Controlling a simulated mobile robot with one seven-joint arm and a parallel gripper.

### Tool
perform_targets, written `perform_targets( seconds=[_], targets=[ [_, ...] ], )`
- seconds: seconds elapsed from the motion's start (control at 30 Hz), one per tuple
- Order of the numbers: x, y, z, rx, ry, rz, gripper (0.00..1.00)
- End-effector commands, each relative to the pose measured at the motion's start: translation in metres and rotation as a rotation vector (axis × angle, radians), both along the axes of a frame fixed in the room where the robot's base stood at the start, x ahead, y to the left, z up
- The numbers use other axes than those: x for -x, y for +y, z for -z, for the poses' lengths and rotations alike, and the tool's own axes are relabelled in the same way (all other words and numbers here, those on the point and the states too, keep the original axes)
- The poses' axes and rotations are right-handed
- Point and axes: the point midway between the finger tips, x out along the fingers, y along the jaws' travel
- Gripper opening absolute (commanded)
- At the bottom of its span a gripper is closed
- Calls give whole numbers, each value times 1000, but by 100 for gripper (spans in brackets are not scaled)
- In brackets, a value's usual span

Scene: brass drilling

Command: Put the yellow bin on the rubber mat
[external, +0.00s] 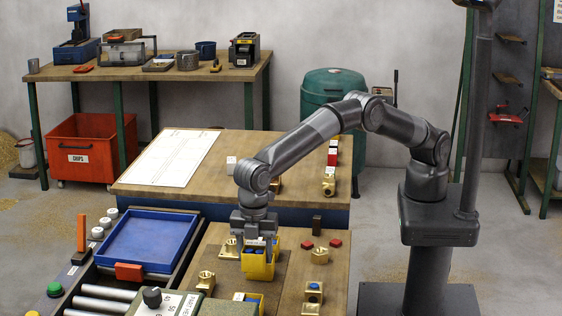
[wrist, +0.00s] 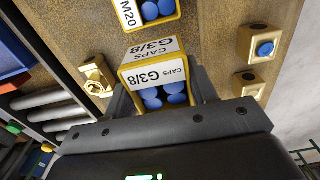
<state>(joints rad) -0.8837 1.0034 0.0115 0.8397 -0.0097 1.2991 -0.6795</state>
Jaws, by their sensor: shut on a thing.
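A yellow bin (external: 258,263) with blue caps inside is between the fingers of my gripper (external: 257,240) in the external view. In the wrist view my gripper (wrist: 162,92) is shut on this bin (wrist: 156,78), one finger on each side. Its white label reads CAPS G3/8. I cannot tell whether its base touches the bench.
A second yellow bin (wrist: 147,18), marked M20, is close to the held one. Brass fittings (external: 206,282) (wrist: 260,45) stand around on the bench. A blue tray (external: 148,240) and rollers (external: 105,292) lie left. A raised wooden table (external: 215,185) stands behind.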

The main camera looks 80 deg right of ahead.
Motion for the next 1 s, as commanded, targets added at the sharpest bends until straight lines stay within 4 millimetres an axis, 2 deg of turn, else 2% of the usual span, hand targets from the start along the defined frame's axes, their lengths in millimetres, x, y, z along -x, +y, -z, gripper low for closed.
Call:
perform_targets(
  seconds=[0.03, 0.27, 0.5, 0.87, 0.9, 1.0],
  targets=[
    [0, 0, 10, 2, 1, 0, 28],
    [0, 0, 34, 1, 1, 0, 28],
    [0, -1, 70, 1, 0, 1, 28],
    [0, -1, 74, 0, 0, 1, 28],
    [0, -1, 74, -1, 0, 1, 54],
    [0, -1, 74, -1, 0, 1, 62]
  ],
)
